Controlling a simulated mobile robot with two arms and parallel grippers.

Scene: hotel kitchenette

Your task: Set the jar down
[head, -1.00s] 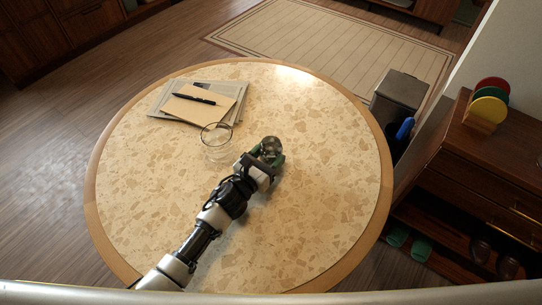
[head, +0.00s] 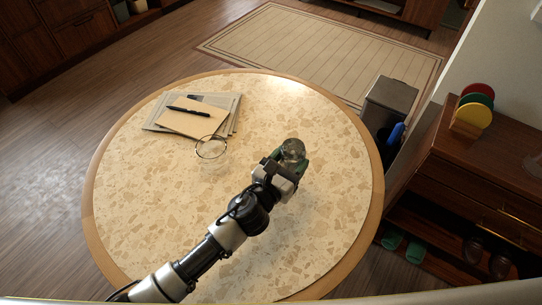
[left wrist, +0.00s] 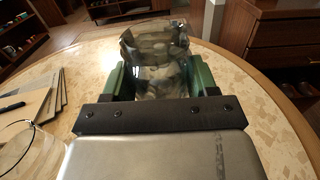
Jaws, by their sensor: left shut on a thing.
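The table's speckled top shows through and around the glass. I cannot tell whether the jar's base touches the table. My right gripper is not in view.
A clear drinking glass (head: 211,152) stands left of the jar. Papers and an envelope (head: 190,122) with a pen (head: 188,111) lie at the table's back left. The table's right and front areas are clear. A bin (head: 390,103) stands beyond the right edge.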

